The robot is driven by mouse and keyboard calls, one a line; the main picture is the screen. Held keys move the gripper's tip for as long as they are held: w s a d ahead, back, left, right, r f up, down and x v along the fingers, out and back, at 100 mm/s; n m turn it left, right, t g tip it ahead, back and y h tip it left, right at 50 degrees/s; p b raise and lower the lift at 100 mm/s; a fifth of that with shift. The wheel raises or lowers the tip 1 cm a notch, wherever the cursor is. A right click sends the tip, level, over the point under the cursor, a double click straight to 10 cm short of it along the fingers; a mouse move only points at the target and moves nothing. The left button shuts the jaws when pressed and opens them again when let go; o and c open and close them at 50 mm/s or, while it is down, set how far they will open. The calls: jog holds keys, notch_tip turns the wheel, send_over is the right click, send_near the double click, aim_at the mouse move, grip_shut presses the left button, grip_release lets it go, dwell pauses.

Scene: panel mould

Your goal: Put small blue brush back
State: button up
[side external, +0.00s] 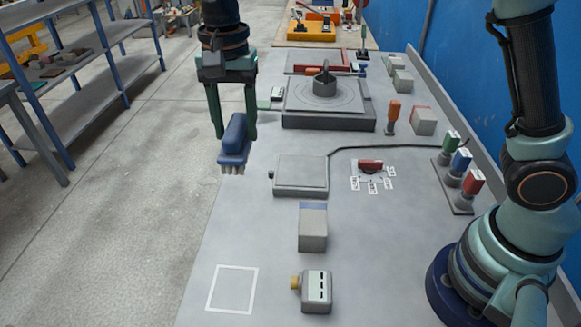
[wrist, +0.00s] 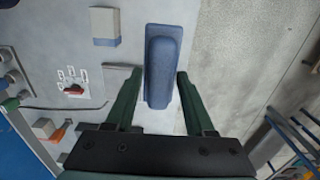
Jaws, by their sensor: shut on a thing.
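The small blue brush (side external: 234,139) has a blue handle and pale bristles pointing down. My gripper (side external: 232,136) is shut on it and holds it up by the left edge of the grey table. In the wrist view the brush (wrist: 162,65) lies between the two green fingers of my gripper (wrist: 160,75), its handle running away from the palm. A white square outline (side external: 211,290) is marked on the table at the near left, with nothing in it.
A yellow-knobbed grey box (side external: 317,290) stands right of the outline, with a grey block (side external: 312,232) behind it. Colored-handled tools (side external: 461,170) stand at right.

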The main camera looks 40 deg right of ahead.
notch_tip(320, 180, down, 19)
jog(key=shift+r, duration=0.1)
dwell(0.3)
jog(key=o, duration=1.3)
